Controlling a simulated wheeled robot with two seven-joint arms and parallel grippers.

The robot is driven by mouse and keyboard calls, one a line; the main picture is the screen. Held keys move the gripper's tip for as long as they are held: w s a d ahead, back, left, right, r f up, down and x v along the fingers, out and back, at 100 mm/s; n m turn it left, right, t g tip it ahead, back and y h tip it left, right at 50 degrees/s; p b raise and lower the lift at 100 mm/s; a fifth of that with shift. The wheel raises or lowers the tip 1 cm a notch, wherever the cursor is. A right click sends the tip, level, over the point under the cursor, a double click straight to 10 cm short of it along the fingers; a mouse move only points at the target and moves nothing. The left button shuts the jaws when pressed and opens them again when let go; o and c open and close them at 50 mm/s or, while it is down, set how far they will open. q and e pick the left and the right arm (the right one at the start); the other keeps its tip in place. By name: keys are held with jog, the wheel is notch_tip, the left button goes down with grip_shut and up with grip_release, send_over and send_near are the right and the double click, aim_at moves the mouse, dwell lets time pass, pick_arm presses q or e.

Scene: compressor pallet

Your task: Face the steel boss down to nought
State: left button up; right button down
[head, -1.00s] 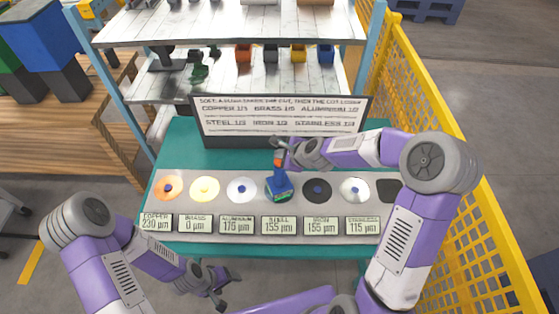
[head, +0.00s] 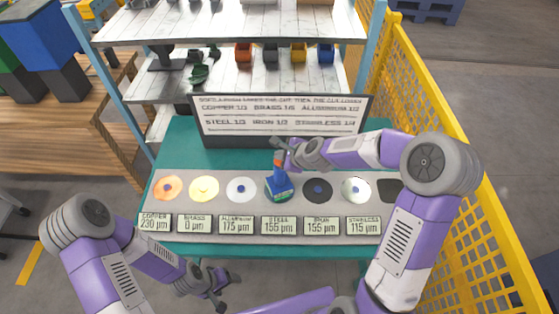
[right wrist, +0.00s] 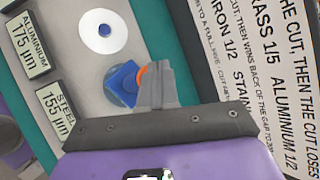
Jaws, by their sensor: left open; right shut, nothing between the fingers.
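A blue tool (head: 279,187) with an orange upper part stands over the steel boss, hiding most of it; the tool also shows in the right wrist view (right wrist: 122,82). The steel display (head: 279,225) reads 155 µm. My right gripper (head: 284,152) is shut and empty beside the tool's orange top; in the right wrist view its fingers (right wrist: 157,84) overlap the orange part, and I cannot tell whether they touch. My left gripper (head: 217,288) is open and empty, low in front of the table's near edge.
Copper (head: 168,187), brass (head: 204,188), aluminium (head: 241,188), iron (head: 317,190) and stainless (head: 356,190) discs share the grey plate. Brass reads 0 µm. A lettered board (head: 282,118) stands behind. A yellow mesh fence (head: 450,150) bounds the right.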

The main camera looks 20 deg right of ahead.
jog(key=shift+f+b, duration=0.7)
jog(key=shift+b, duration=0.1)
dwell(0.6)
dwell(0.4)
jog(key=shift+r+p, duration=0.9)
jog(key=shift+r, duration=0.25)
jog(key=shift+r, duration=0.1)
notch_tip(320, 180, up, 5)
jog(key=p, duration=0.4)
jog(key=shift+f, duration=0.2)
dwell(0.4)
